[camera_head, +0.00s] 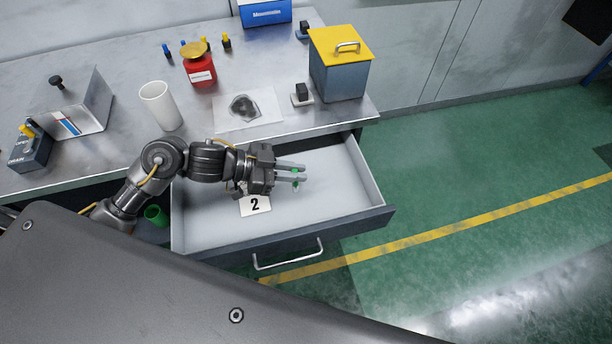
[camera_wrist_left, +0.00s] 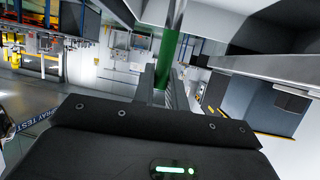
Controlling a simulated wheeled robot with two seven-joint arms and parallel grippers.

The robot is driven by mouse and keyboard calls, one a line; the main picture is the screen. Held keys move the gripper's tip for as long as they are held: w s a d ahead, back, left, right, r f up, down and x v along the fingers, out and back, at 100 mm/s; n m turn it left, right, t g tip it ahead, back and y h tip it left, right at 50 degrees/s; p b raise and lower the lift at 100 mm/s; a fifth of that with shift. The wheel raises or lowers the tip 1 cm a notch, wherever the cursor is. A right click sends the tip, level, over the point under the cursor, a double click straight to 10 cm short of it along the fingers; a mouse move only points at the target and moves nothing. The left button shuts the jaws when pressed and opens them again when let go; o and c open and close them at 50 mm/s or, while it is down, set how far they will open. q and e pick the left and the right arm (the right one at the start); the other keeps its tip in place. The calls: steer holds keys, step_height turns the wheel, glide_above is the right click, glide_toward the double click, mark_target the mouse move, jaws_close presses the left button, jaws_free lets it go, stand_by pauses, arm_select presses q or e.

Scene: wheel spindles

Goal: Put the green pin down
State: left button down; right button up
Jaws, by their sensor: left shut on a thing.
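The green pin (camera_head: 295,184) is held between the fingers of my left gripper (camera_head: 291,174), above the open drawer (camera_head: 338,196). Only small parts of the pin show in the head view. In the left wrist view the green pin (camera_wrist_left: 166,62) stands between the fingertips. My left gripper is shut on it. The drawer floor below is pale and bare apart from a card marked 2 (camera_head: 255,205). My right gripper is not in either view.
On the bench stand a white cup (camera_head: 160,106), a red jar (camera_head: 199,70), a stained sheet (camera_head: 246,108) and a grey box with a yellow lid (camera_head: 339,72). A green cylindrical thing (camera_head: 156,215) is left of the drawer. The drawer's right part is free.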

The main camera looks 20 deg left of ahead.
arm_select(q)
steer(key=w+f, duration=0.1)
steer(key=f, duration=0.2)
steer(key=w+d+f, duration=0.1)
steer(key=w+f, duration=0.1)
steer(key=f, duration=0.1)
steer(key=w+d+f, duration=0.1)
steer(key=w+f, duration=0.1)
steer(key=f, duration=0.1)
steer(key=shift+d, duration=0.2)
steer(key=shift+f, duration=0.15)
steer(key=shift+f+b, duration=0.15)
steer(key=shift+b, duration=0.15)
steer(key=c, duration=1.4)
jaws_free()
steer(key=shift+c, duration=0.2)
